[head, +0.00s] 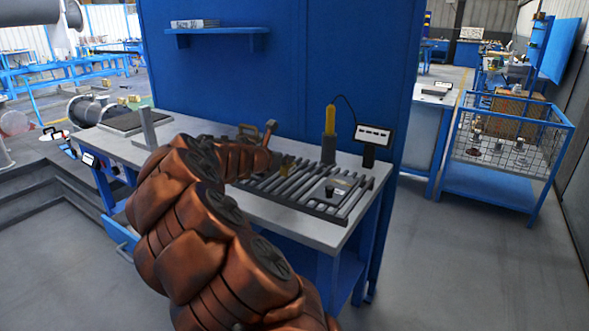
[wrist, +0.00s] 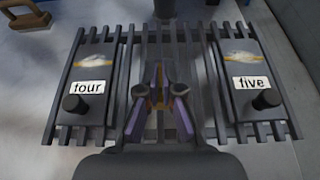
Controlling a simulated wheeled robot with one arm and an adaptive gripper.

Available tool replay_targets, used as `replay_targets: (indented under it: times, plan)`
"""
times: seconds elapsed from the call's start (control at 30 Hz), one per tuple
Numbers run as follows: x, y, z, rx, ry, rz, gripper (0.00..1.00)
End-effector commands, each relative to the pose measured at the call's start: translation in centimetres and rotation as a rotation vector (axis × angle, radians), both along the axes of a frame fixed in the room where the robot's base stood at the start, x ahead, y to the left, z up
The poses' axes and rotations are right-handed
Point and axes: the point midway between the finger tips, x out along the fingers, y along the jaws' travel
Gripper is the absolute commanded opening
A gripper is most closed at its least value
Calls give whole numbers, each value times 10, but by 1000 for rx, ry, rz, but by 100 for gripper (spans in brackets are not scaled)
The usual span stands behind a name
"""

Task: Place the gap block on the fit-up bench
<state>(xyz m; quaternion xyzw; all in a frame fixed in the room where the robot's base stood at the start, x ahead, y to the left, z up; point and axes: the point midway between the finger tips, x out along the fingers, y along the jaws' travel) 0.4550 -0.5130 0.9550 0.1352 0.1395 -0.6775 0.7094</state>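Two dark flat blocks lie on a slatted grey rack, labelled "four" (wrist: 88,88) on the left and "five" (wrist: 252,84) on the right in the wrist view. Each has a black knob and a pale, yellowish patch. My gripper (wrist: 159,92) is between them over the middle slats, with purple finger pads. A small orange-brown patch shows between the fingers; I cannot tell whether it is a held piece. In the head view block five (head: 338,186) lies on the rack (head: 352,203), and my copper arm hides part of the bench. No block is labelled as the gap block.
The grey bench top (head: 122,150) carries the rack. A yellow upright tool (head: 330,122) and a small display (head: 375,136) stand behind it. A wood-handled tool (wrist: 25,17) lies off the rack's left corner. A blue wall panel (head: 280,80) rises behind the bench.

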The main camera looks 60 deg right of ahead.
Motion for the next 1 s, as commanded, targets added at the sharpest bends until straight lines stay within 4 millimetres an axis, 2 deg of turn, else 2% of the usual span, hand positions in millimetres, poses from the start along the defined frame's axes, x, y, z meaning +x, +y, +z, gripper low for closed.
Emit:
replay_targets:
  times: [0.1,0.3,0.47,0.73,1.0]
  plan:
    - [-7,-19,-2,1,2,-4,0]
    - [-10,-34,-4,1,1,-1,0]
    - [-10,-35,-9,1,3,1,0]
    - [-11,-35,-37,0,4,0,0]
    - [-10,-35,-39,1,1,0,0]
